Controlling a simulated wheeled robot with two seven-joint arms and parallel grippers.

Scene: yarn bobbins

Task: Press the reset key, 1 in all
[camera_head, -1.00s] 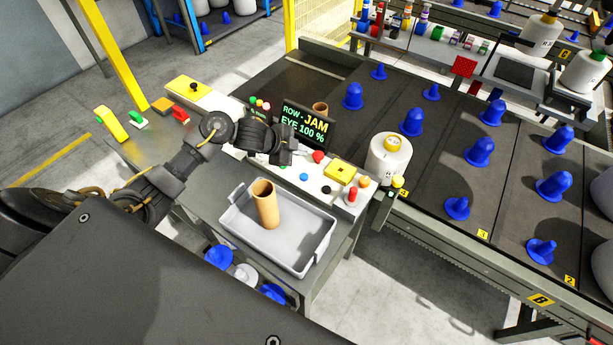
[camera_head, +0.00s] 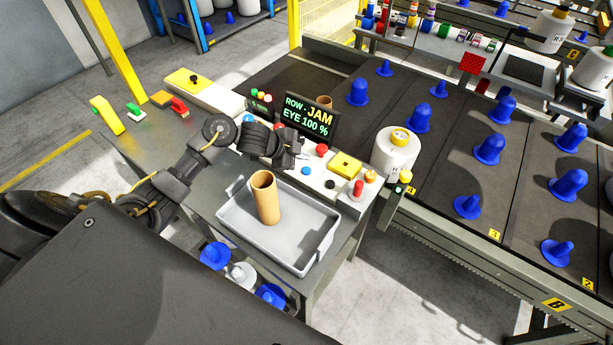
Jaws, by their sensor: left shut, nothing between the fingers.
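A grey control panel (camera_head: 318,180) along the bench's far edge carries a red mushroom button (camera_head: 321,149), a blue button (camera_head: 305,171), a black button (camera_head: 330,184) and a yellow box (camera_head: 345,165). I cannot read any labels, so I cannot tell which is the reset key. A black display (camera_head: 311,120) behind it reads "ROW - JAM, EYE 100 %". My left gripper (camera_head: 299,151) is shut and empty, close above the panel, left of the red button and behind the blue one. I cannot tell whether it touches anything. My right gripper is not in view.
A grey tray (camera_head: 303,262) with an upright cardboard tube (camera_head: 265,198) stands in front of the panel. A white bobbin (camera_head: 395,152) stands at the panel's right end. The black row deck (camera_head: 430,165) with blue pegs lies beyond. A red-handled tool (camera_head: 179,106) is on the left.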

